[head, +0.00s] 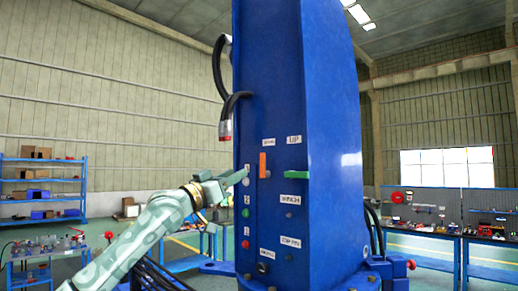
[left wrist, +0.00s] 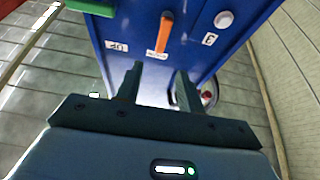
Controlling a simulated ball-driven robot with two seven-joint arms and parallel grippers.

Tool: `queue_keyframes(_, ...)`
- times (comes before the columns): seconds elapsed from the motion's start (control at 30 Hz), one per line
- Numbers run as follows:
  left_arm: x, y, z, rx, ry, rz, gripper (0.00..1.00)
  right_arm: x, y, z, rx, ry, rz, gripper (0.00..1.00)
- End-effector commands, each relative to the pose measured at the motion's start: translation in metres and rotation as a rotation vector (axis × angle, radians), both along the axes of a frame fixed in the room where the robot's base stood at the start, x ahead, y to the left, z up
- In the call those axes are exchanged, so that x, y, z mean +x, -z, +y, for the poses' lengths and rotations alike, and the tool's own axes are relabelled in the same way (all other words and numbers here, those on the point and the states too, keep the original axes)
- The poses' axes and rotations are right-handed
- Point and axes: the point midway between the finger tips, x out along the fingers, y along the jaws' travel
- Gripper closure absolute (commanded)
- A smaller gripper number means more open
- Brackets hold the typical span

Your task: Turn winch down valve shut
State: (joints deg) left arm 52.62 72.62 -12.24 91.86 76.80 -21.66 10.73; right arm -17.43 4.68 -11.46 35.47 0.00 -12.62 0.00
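The crane stand is a tall blue column (head: 335,110) in the middle of the head view. An orange valve handle (head: 263,164) stands upright on its panel, below a small label too blurred to read surely. A green handle (head: 296,175) lies level to its right, under a label reading UP. In the left wrist view the orange handle (left wrist: 163,33) shows ahead of the fingers, slightly tilted, and the green handle (left wrist: 92,7) is at the upper left. My left gripper (head: 238,178) is open and empty, left of and slightly below the orange handle, apart from it. My right gripper is not in view.
Several round buttons line the panel's left edge, including a white one (head: 246,182), a green one (head: 245,213) and a red one (head: 245,244). A black hose (head: 219,70) hangs at the column's upper left. Blue shelves (head: 42,190) and a workbench (head: 430,235) stand farther off.

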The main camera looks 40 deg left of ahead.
Motion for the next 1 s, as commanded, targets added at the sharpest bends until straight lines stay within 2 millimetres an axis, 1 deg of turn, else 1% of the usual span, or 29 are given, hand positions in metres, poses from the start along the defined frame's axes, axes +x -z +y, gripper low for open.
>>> queue_keyframes(0.03,0.012,-0.016,-0.001,-0.009,0.003,-0.003,0.62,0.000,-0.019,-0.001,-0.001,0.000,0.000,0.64)
queue_keyframes(0.1,0.029,-0.022,-0.003,-0.007,0.003,-0.002,0.62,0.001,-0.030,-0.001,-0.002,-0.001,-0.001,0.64)
queue_keyframes(0.3,0.070,-0.035,-0.006,-0.004,0.001,-0.001,0.62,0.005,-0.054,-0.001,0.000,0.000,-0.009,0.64)
queue_keyframes(0.4,0.084,-0.039,-0.006,-0.004,-0.001,-0.002,0.62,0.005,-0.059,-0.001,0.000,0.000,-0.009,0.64)
queue_keyframes(0.5,0.093,-0.040,-0.007,-0.002,-0.001,0.000,0.62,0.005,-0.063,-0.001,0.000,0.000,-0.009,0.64)
queue_keyframes(0.6,0.096,-0.040,-0.008,0.001,-0.003,0.000,0.62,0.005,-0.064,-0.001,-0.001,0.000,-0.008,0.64)
queue_keyframes(0.83,0.097,-0.039,-0.007,0.002,-0.003,0.001,0.62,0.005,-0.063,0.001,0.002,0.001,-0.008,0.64)
queue_keyframes(0.87,0.097,-0.039,-0.007,0.002,-0.003,0.001,0.65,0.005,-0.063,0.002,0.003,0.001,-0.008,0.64)
queue_keyframes(0.9,0.097,-0.039,-0.007,0.002,-0.003,0.001,0.76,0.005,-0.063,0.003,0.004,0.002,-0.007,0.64)
queue_keyframes(1.0,0.097,-0.039,-0.007,0.001,-0.003,0.001,1.00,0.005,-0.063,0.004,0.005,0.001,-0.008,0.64)
